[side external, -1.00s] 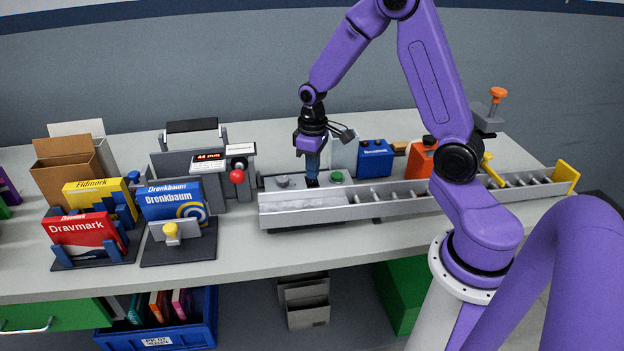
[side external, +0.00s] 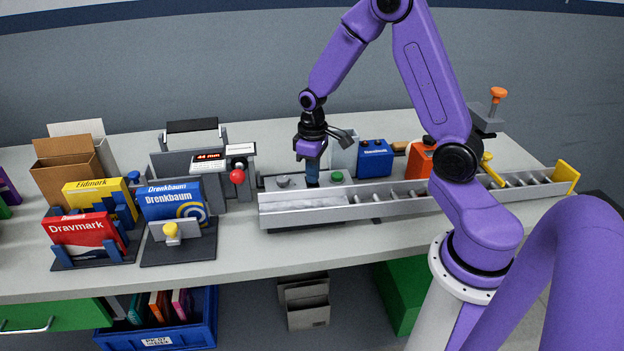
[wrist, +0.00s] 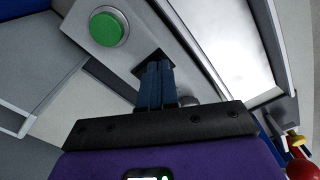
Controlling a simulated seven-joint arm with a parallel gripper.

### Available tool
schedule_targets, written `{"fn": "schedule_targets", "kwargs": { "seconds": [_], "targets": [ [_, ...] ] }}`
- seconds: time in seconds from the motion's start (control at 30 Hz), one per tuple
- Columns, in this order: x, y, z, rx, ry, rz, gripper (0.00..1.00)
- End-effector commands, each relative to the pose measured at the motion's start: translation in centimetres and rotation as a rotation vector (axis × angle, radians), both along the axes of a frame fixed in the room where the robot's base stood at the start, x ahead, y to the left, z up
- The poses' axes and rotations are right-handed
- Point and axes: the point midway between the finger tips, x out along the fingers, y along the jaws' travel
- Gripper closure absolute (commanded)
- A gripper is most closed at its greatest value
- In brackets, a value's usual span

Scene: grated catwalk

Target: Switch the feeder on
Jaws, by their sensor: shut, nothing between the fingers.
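The feeder is a long metal trough (side external: 305,201) with a grey control box behind its left end. The box carries a green button (side external: 337,176) on the right and a grey knob (side external: 283,181) on the left. My gripper (side external: 312,182) is shut and empty, pointing down at the box between them. In the wrist view the closed blue fingers (wrist: 158,68) are over a dark square patch on the box top. They hide most of that patch, and I cannot tell whether they touch it.
Left of the feeder stand a gauge with a red ball knob (side external: 237,176) and several boxes in holders, including a blue Drenkbaum box (side external: 172,202). Behind the trough are a blue box (side external: 375,158) and an orange one (side external: 419,160). The bench front (side external: 330,246) is clear.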

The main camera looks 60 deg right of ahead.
Motion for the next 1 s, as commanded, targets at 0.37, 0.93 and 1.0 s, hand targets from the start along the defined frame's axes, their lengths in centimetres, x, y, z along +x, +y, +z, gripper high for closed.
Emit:
{"fn": "schedule_targets", "kwargs": {
  "seconds": [0.37, 0.93, 1.0],
  "targets": [
    [0.0, 0.0, -0.5, 0.0, 0.0, 0.0, 1.0],
    [0.1, 0.0, 2.7, 0.0, -0.003, 0.0, 1.0],
    [0.1, 0.0, 3.2, 0.0, -0.003, 0.0, 1.0]
  ]
}}
